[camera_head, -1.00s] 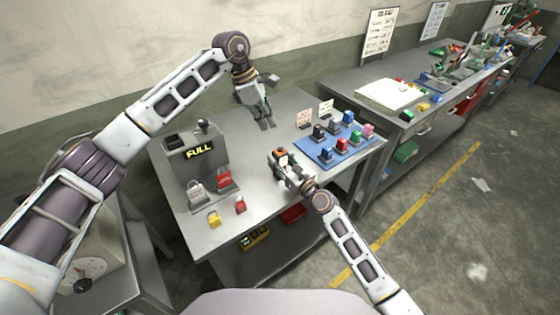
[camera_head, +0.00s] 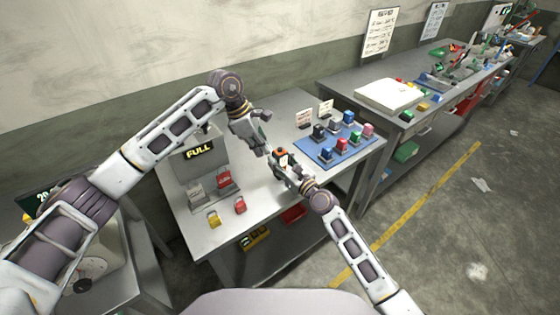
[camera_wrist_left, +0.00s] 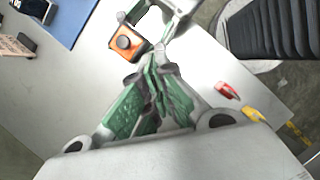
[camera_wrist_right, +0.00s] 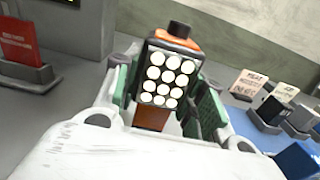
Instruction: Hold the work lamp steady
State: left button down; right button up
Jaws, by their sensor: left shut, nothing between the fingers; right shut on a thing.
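The work lamp (camera_head: 282,155) is a small orange block with a black button on top. In the right wrist view its face of round white lights (camera_wrist_right: 167,80) points toward the camera, and the lamp stands upright between the green-padded fingers. My right gripper (camera_head: 287,168) is shut on it over the table. My left gripper (camera_head: 264,152) is shut and empty, with its fingertips close to the lamp. In the left wrist view the left fingers (camera_wrist_left: 156,68) are together, just short of the lamp (camera_wrist_left: 127,43); I cannot tell whether they touch it.
A grey box reading FULL (camera_head: 199,151) stands at the left of the table (camera_head: 260,215), with red and grey holders before it. A yellow padlock (camera_head: 214,220) and a red padlock (camera_head: 240,206) lie nearby. A blue mat (camera_head: 325,156) with several coloured blocks is at right.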

pick_arm(q)
jog(key=w+d+r+t+h, duration=0.2)
jog(key=d+r+t, duration=0.4)
jog(key=r, duration=0.4)
jog(key=shift+w+d+r+m+h, duration=0.15)
jog(key=shift+w+m+h, duration=0.15)
jog(key=shift+w, duration=0.15)
send_over(282, 152)
jog(key=shift+s+f, duration=0.1)
jog(key=shift+f, duration=4.35)
jog(key=shift+f, duration=0.85)
jog(key=shift+r, duration=0.85)
jog(key=shift+r, duration=0.1)
